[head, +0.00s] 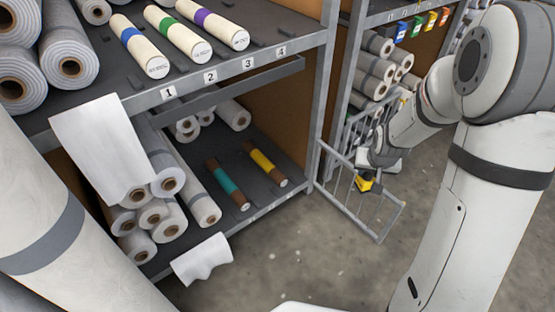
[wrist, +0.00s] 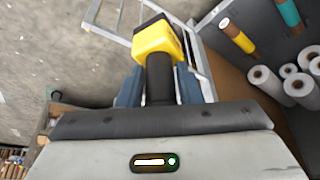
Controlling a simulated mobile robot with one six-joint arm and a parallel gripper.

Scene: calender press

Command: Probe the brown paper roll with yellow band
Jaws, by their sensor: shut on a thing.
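The brown paper roll with yellow band (head: 265,163) lies on the lower shelf of the left rack, at its right side. It also shows at the upper right of the wrist view (wrist: 237,36). A brown roll with a teal band (head: 227,184) lies to its left. My gripper (head: 374,168) is in front of the gap between the racks, to the right of the yellow-banded roll and apart from it. It is shut on a yellow and black probe (wrist: 157,41), whose yellow head points away from the wrist.
An open wire gate (head: 383,236) stands out from the rack post, close behind and below the probe. A white sheet (head: 101,150) hangs over the upper shelf. Grey rolls (head: 205,208) fill the lower shelf's left.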

